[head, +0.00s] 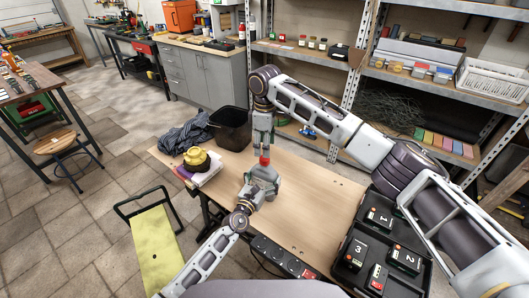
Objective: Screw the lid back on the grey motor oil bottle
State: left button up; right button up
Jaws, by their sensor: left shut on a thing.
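The grey motor oil bottle (262,178) appears to stand upright on the wooden workbench (310,200). My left gripper (262,186) is shut on it from the near side and hides part of it. A small red lid (264,160) shows at the top of the bottle; I cannot tell whether it is seated on the neck. My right gripper (264,151) points straight down just above the red lid. Its fingertips are too small to tell whether they are open, or whether they touch the lid.
A yellow object (196,158) sits on stacked books or cloths at the bench's left end. A black case (385,250) with numbered boxes lies at the right. A power strip (282,257) runs along the near edge. The bench middle is clear.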

notch_tip(320, 180, up, 6)
dwell(0.4)
pick_arm(q)
jog(key=o, duration=1.7)
jog(key=shift+v, duration=5.95)
